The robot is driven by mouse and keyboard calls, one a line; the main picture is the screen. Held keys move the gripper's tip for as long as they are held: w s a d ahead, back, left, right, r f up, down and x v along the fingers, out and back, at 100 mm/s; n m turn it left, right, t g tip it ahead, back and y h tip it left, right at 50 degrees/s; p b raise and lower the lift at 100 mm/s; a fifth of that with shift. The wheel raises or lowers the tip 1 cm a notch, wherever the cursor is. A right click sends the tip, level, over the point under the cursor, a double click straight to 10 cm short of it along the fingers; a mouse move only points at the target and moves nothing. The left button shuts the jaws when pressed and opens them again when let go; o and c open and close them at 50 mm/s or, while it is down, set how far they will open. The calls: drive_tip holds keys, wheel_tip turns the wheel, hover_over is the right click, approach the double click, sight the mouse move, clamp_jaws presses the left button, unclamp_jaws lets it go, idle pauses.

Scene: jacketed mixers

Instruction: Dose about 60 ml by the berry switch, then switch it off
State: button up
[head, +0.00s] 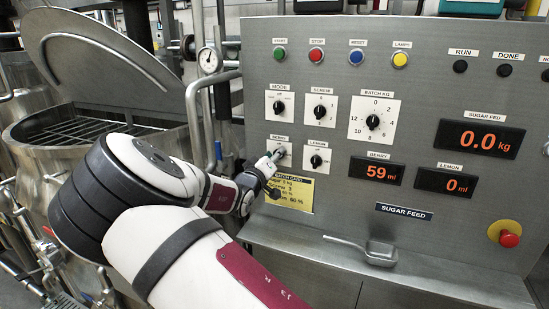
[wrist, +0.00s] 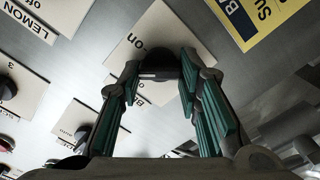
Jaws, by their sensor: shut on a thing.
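The berry switch (head: 279,152) is a dark knob on a white plate on the grey panel, left of the lemon switch (head: 316,161). My gripper (head: 268,165) is at the berry switch in the head view and partly covers its plate. In the wrist view my gripper (wrist: 160,85) has its teal-padded fingers on both sides of the dark berry knob (wrist: 160,58), shut on it. The knob's exact pointing is hidden by the fingers. The berry display (head: 376,172) reads 59 ml in orange digits.
The lemon display (head: 447,183) reads 0 ml and the sugar feed display (head: 478,139) reads 0.0 kg. A yellow batch card (head: 290,194) is just below the switches. A metal scoop (head: 372,251) lies on the ledge. A red emergency button (head: 509,240) is at the right.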

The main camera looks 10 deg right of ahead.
drive_tip(key=shift+a+f+n+b, duration=0.1)
drive_tip(key=shift+n+b, duration=0.1)
drive_tip(key=shift+n, duration=2.05)
drive_tip(key=shift+f+n+b, duration=0.1)
drive_tip(key=shift+n+b, duration=0.05)
drive_tip(key=shift+n, duration=2.1)
drive_tip(key=o, duration=1.1)
drive_tip(key=shift+o, duration=0.2)
drive_tip(key=v, duration=1.2)
